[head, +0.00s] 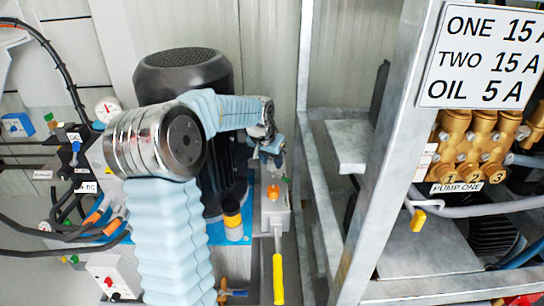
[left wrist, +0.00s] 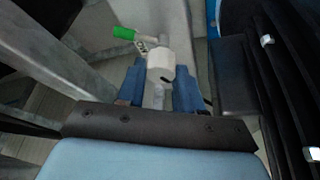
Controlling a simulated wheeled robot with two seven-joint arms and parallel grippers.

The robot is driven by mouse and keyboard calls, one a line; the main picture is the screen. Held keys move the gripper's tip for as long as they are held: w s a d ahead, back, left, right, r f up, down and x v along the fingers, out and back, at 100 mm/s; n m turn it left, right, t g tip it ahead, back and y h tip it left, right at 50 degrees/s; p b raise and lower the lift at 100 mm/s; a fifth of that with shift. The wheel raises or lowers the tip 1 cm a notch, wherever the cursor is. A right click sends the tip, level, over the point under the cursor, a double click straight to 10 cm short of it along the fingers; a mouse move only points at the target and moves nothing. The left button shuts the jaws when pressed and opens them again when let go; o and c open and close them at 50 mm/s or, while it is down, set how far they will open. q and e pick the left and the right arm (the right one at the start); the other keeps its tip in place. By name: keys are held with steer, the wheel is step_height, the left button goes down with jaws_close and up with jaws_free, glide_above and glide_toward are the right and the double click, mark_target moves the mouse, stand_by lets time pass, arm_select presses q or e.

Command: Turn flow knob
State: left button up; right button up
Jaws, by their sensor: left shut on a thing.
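My left gripper (head: 268,148) is at the end of the pale blue sleeved arm, just right of the black motor in the head view. In the left wrist view its two blue fingers (left wrist: 158,88) are closed on a pale, rounded knob (left wrist: 160,65) with a grey stem below it. This looks like the flow knob, though no label on it is readable. In the head view the gripper mostly hides the knob. My right gripper is in neither view.
A black motor (head: 184,76) stands beside the gripper. A yellow-handled lever (head: 279,278) and an orange knob (head: 273,192) are below it. A grey metal frame (head: 322,190) rises to the right. A green-tipped handle (left wrist: 124,33) shows beyond the fingers in the wrist view.

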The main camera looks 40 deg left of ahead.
arm_select(q)
steer(key=shift+a+m+h, duration=0.1)
steer(key=shift+m+h, duration=0.6)
steer(key=shift+m, duration=1.1)
steer(key=o, duration=1)
steer(key=shift+o, duration=0.2)
steer(key=p+v, duration=0.2)
steer(key=v, duration=1.1)
steer(key=shift+r+p, duration=0.35)
steer(key=shift+r, duration=0.1)
